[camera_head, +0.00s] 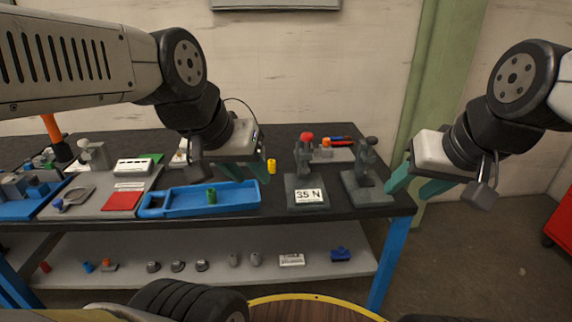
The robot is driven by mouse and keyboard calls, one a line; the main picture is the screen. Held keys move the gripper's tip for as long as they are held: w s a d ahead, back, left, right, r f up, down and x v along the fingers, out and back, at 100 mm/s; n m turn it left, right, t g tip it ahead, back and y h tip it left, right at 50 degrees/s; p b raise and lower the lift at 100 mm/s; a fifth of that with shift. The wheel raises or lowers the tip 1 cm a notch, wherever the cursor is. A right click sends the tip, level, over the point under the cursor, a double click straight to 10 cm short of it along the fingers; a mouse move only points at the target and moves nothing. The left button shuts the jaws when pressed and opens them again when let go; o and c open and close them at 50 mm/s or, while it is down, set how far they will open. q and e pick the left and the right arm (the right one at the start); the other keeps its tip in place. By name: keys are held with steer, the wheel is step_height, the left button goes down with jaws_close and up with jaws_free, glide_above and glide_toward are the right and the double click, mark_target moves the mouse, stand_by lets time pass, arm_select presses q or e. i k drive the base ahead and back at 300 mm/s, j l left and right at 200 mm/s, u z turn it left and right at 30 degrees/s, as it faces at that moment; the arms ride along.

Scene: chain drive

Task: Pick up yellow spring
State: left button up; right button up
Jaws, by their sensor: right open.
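A small yellow spring (271,166) stands near the back of the dark table, just right of my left gripper's fingers in the picture. My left gripper (246,172) is over the table, above the far right end of the blue tray. Its teal fingers look apart, with nothing seen between them. I cannot tell whether a finger touches the spring. My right gripper (415,186) is open and empty, off the table's right edge.
The blue tray (165,207) holds a green cylinder (211,196). A stand labelled "35 N" (305,194) and a grey clamp fixture (366,185) stand to the right. A red square (122,201) and more parts fill the left.

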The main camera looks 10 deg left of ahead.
mark_target(272, 166)
steer(key=i+j+u, duration=0.2)
steer(key=i+j, duration=0.2)
steer(key=j, duration=0.2)
steer(key=i+j+u, duration=0.2)
steer(key=i+j, duration=0.25)
